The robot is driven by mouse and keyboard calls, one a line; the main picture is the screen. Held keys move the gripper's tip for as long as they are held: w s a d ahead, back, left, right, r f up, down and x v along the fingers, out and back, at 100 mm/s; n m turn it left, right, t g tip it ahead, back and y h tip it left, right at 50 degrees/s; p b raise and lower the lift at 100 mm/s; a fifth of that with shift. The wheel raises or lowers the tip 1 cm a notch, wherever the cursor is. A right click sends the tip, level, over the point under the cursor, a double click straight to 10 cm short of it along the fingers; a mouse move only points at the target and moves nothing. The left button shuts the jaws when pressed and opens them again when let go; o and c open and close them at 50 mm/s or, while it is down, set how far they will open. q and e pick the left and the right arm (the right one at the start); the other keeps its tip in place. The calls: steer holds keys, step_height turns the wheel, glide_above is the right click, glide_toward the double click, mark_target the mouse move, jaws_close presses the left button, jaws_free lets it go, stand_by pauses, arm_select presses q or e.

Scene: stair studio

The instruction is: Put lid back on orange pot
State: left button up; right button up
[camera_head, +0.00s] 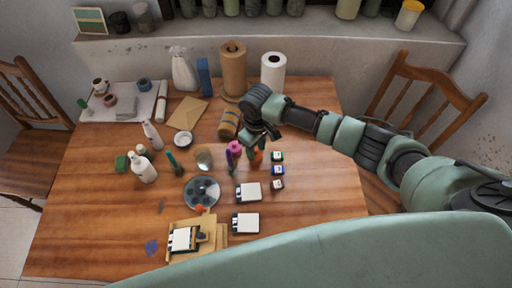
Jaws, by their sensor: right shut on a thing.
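My right gripper (258,146) reaches in from the right over the middle of the table. It is shut on a small orange item (257,158), mostly hidden under the fingers; I cannot tell whether it is the lid or the pot. Another small orange-red item (199,209) lies at the front edge of the grey round palette (202,191). It is too small to tell what it is. Small square pots with green (277,156), blue (278,170) and dark (278,184) tops stand in a column right of the gripper. My left gripper is not in view.
Purple and pink items (234,149) stand close left of the gripper. A brown roll (233,68) and a white paper roll (272,68) stand behind it. White-topped blocks (249,192) lie in front. The table's right front is clear.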

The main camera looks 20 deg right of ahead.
steer(key=shift+p, duration=0.3)
stand_by(0.6)
stand_by(0.4)
steer(key=o, duration=1.4)
steer(key=o, duration=0.5)
steer(key=shift+r, duration=0.1)
steer(key=shift+r+p, duration=3.4)
steer(key=shift+p, duration=0.5)
